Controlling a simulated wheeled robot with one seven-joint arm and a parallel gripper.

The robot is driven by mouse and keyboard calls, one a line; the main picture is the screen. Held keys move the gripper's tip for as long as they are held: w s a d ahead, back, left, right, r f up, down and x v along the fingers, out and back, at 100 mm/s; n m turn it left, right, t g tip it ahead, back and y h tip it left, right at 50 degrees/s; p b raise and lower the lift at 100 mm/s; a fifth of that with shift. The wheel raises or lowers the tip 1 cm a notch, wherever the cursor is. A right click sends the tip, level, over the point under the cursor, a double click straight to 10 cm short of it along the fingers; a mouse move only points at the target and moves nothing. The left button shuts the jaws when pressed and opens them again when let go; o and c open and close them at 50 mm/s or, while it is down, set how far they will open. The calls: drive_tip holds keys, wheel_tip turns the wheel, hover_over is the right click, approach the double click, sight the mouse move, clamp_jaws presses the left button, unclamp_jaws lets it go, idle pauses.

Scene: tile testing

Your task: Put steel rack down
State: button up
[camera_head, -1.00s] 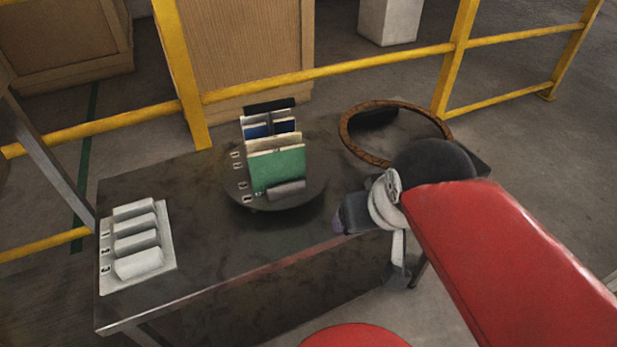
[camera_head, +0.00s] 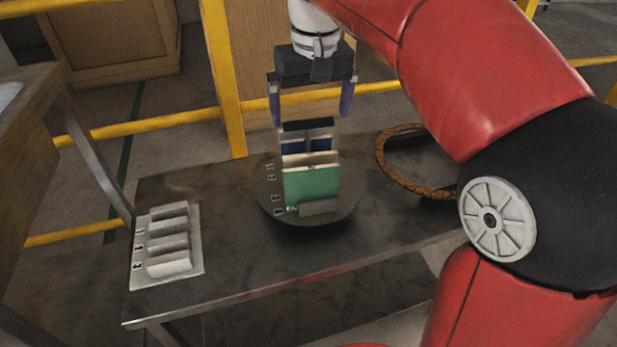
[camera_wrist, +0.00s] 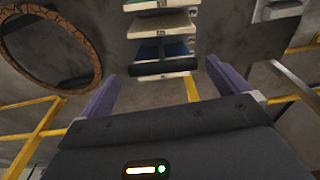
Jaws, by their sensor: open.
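I cannot tell for sure which thing is the steel rack. A rack on a dark round base (camera_head: 345,205) stands on the table and holds upright panels. A green panel (camera_head: 312,187) is at its front, with pale and blue ones behind it. My gripper (camera_head: 311,120) is open, pointing down over the back of the rack, with purple fingers spread wide. Nothing is held.
The dark table (camera_head: 235,245) also carries a white slotted block (camera_head: 197,262) at left and a brown ring (camera_head: 392,177) at right. A yellow railing (camera_head: 120,127) runs behind. A wooden-sided bench (camera_head: 30,135) is at far left. The table's front middle is clear.

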sight(309, 125)
drive_tip(key=f, duration=0.5)
drive_tip(key=shift+w+a+f+b, duration=0.25)
drive_tip(key=shift+w+f+b, duration=0.05)
drive_tip(key=c, duration=1.7)
drive_tip(key=shift+r, duration=0.2)
drive_tip(key=shift+c, duration=0.6)
